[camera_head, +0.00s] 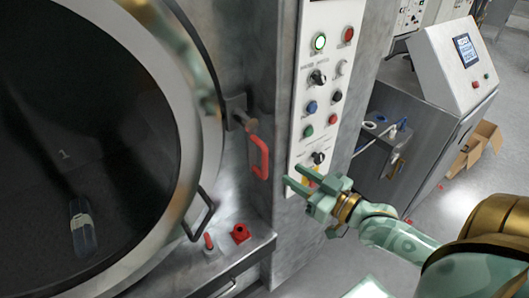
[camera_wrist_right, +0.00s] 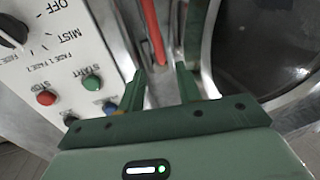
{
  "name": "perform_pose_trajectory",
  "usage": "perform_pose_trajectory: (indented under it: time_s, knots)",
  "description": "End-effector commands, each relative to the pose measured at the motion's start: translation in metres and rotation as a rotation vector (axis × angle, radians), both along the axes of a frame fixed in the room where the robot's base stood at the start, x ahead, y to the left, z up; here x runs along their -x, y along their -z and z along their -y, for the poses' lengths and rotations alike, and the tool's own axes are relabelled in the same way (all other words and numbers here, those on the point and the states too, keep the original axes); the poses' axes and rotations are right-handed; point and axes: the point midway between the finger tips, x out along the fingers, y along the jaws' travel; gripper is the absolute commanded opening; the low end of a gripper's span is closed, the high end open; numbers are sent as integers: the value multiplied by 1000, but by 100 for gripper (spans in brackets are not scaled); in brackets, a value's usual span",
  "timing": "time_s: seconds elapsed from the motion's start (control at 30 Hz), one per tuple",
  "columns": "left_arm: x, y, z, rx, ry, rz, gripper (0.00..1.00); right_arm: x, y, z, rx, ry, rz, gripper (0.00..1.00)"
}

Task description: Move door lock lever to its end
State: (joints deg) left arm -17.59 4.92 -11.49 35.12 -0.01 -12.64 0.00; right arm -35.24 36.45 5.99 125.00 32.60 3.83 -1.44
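The door lock lever (camera_head: 261,158) is a red C-shaped handle on a metal shaft beside the round door's right rim. It hangs down in front of the steel wall. My right gripper (camera_head: 293,175) is open and empty, its fingers pointing left toward the lever, a little to its right and slightly lower. In the right wrist view, part of the red lever (camera_wrist_right: 153,32) shows beyond the open fingers of my right gripper (camera_wrist_right: 159,72), apart from them. The round door (camera_head: 205,130) looks closed. My left gripper is not in view.
A white control panel (camera_head: 333,55) with buttons and knobs stands just right of the lever, close to my right gripper. A black door handle (camera_head: 201,213) and red fittings (camera_head: 240,234) on a ledge are below. A cabinet with a screen (camera_head: 466,50) stands at right.

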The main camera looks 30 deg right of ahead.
Motion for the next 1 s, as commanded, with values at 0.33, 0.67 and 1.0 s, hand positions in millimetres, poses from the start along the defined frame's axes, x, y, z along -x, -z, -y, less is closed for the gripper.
perform_pose_trajectory:
  time_s: [0.33, 0.67, 1.0]
  knots:
    - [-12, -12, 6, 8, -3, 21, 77, -78, -2, -22, 0, 1, 1, 34]
    - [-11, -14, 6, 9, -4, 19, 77, -104, 0, -29, 2, 1, -1, 34]
    - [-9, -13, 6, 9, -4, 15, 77, -103, 0, -29, 2, 0, -1, 0]
